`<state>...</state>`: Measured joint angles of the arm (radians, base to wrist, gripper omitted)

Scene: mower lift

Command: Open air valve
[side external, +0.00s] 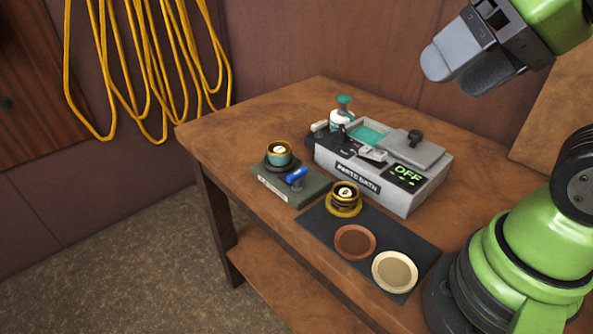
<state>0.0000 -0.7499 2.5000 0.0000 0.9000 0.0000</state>
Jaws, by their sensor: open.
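A low dark grey-green block (283,188) sits near the table's left front edge. A short blue lever (296,176) is mounted on its top and looks like the air valve's handle. It lies at a slant across the block. A round teal and brass-coloured piece (279,155) stands behind the lever on the same block. The label on the block's front is too small to read. My gripper (462,75) is open and empty, high at the upper right, well above the table and far from the lever.
A grey parts bath (366,192) with a lidded top and an OFF display (408,175) stands right of the block. A black mat (318,222) holds a brass-coloured piece (344,199) and two round dishes (355,242). A teal-topped bottle (343,112) stands behind.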

